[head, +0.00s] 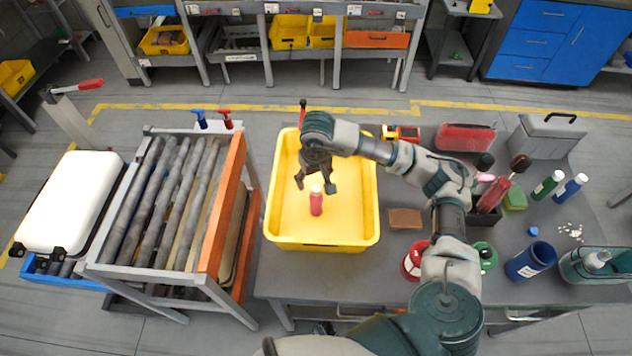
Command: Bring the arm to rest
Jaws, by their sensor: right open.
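My right gripper (316,187) hangs over the yellow tray (283,244) at the end of my right arm, which reaches in from the lower right. Its fingers are spread open and point down. A small red bottle with a pale cap (316,203) stands upright in the tray, just below and between the fingers in the picture. I cannot tell whether a finger touches it. My left gripper does not show.
A roller conveyor (165,200) with an orange side rail stands left of the tray. Right of the tray, the grey table (395,270) bears a brown block (405,218), a red pot (413,262), a blue cup (530,262), bottles (548,184) and a grey toolbox (547,138).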

